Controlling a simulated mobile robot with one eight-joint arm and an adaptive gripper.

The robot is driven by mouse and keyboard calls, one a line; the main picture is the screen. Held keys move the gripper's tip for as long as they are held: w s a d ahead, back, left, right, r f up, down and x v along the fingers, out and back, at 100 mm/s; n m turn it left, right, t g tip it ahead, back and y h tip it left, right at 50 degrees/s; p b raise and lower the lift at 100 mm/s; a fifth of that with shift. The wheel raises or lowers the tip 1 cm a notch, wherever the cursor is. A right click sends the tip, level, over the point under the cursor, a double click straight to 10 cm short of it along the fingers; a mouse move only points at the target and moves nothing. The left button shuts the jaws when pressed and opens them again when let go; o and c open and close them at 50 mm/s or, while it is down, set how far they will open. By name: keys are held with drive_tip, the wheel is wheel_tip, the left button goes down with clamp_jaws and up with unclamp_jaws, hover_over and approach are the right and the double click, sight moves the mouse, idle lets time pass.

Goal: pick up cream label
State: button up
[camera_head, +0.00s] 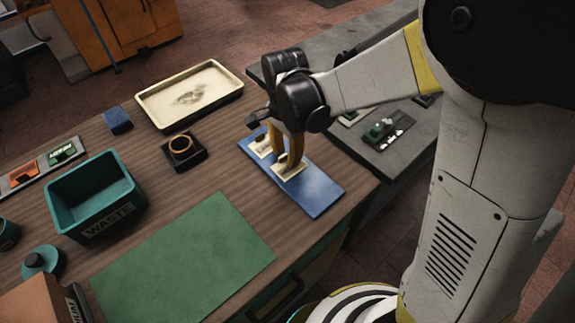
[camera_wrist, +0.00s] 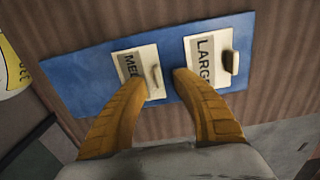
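Two cream labels lie on a blue mat (camera_head: 320,192). In the wrist view, one label (camera_wrist: 127,56) reads "MED", its remaining letters hidden, and the other label (camera_wrist: 213,46) reads "LARGE". Each has a small raised tab. My gripper (camera_head: 285,160) is open, pointing down at the mat. In the wrist view its fingers (camera_wrist: 159,77) stand either side of the "MED" label's tab, with the left finger covering part of that label. The right fingertip is between the two labels. I cannot tell whether the fingers touch anything.
A black block with a brass ring (camera_head: 184,150), a cream tray (camera_head: 190,95) and a blue block (camera_head: 117,120) stand left of the mat. A grey surface (camera_head: 385,155) adjoins at right.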

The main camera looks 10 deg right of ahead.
drive_tip(key=shift+r, duration=0.1)
clamp_jaws()
drive_tip(key=shift+r, duration=0.1)
